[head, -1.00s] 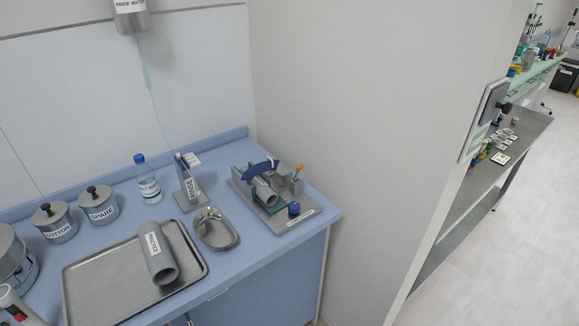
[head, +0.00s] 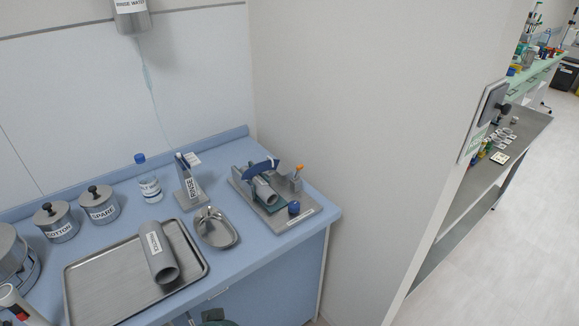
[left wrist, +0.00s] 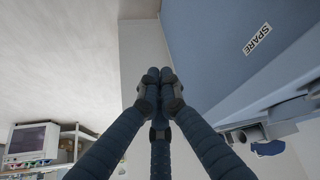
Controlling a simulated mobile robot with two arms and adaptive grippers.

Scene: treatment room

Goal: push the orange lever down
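The orange lever (head: 299,168) is small and stands up at the back right of a grey fixture (head: 291,222) on the blue counter. The fixture also holds a grey tube (head: 264,190), a blue curved piece (head: 262,165) and a blue knob (head: 294,208). In the left wrist view my left gripper (left wrist: 160,75) has its dark fingers together at the tips, with nothing visible between them. A dark part of mine (head: 213,317) shows at the bottom edge of the head view, below the counter front and well away from the lever. My right gripper is not identifiable.
On the counter (head: 270,245) are a tray (head: 100,291) with a labelled tube (head: 157,250), a kidney dish (head: 232,238), a labelled stand (head: 190,188), a bottle (head: 149,188) and lidded jars (head: 98,205). A wall (head: 350,110) rises behind and right of the fixture.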

